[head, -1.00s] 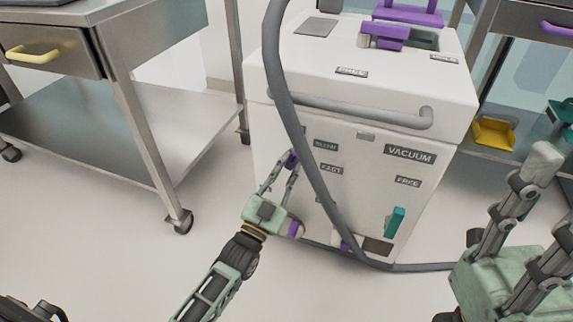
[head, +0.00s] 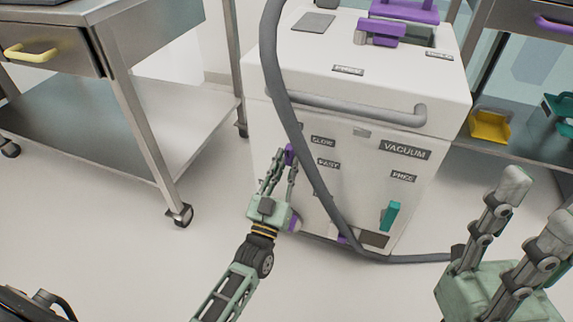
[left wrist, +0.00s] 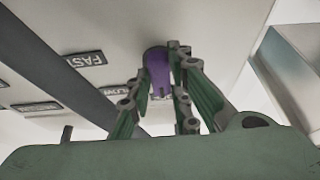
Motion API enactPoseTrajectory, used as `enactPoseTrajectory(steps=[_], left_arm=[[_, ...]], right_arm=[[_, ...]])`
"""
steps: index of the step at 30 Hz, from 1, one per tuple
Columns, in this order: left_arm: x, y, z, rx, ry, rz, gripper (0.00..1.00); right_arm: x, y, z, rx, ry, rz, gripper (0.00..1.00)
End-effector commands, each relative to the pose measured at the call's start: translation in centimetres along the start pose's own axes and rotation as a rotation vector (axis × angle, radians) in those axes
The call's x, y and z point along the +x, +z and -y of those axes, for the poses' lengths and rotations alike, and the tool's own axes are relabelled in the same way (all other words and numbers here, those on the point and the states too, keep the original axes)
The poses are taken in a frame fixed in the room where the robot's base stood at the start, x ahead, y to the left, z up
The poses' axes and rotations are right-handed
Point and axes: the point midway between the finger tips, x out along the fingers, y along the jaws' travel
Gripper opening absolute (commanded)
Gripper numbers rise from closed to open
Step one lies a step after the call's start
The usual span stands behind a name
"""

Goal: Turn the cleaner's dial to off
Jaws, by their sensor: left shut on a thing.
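The cleaner (head: 350,170) is a white box with a "VACUUM" label on its front. Its purple dial (head: 289,152) is on the left of the front, near the "SLOW" and "FAST" labels. My left gripper (head: 284,163) is shut on the dial. The left wrist view shows the purple dial (left wrist: 157,70) between the fingers (left wrist: 163,85), which partly cover it and a label behind. The dial's setting cannot be read. My right gripper (head: 535,200) is at the lower right, away from the cleaner, with its fingers apart and nothing between them.
A grey hose (head: 300,135) hangs across the cleaner's front, just right of my left gripper, and runs along the floor. A teal lever (head: 390,215) is low on the front. A metal cart (head: 130,120) stands at left. The floor between is clear.

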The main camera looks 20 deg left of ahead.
Motion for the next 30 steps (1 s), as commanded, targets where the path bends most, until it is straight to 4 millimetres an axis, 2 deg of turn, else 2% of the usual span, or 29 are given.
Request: enactPoseTrajectory(steps=[5,6,12,23,26,30], left_arm=[[-0.1,0.1,-0.1,-0.005,0.000,0.002,0.00],[-0.1,0.1,-0.1,-0.005,0.000,0.002,0.22],[0.0,0.1,0.0,-0.003,0.000,0.001,0.38],[-0.6,0.1,0.0,-0.002,0.000,0.002,0.38],[-1.9,0.1,0.0,-0.002,0.000,0.004,0.38],[-4.8,0.2,0.0,-0.003,0.000,0.006,0.38]], right_arm=[[0.0,-0.1,0.0,0.000,0.000,-0.001,0.40],[0.1,-0.1,0.0,0.000,0.000,-0.002,0.40],[0.2,-0.3,0.0,0.000,0.000,-0.007,0.40],[0.3,-0.2,0.0,-0.001,-0.003,-0.012,0.40],[0.3,-0.2,0.0,-0.001,-0.003,-0.011,0.40],[0.2,-0.2,0.0,0.000,-0.002,-0.010,0.40]])
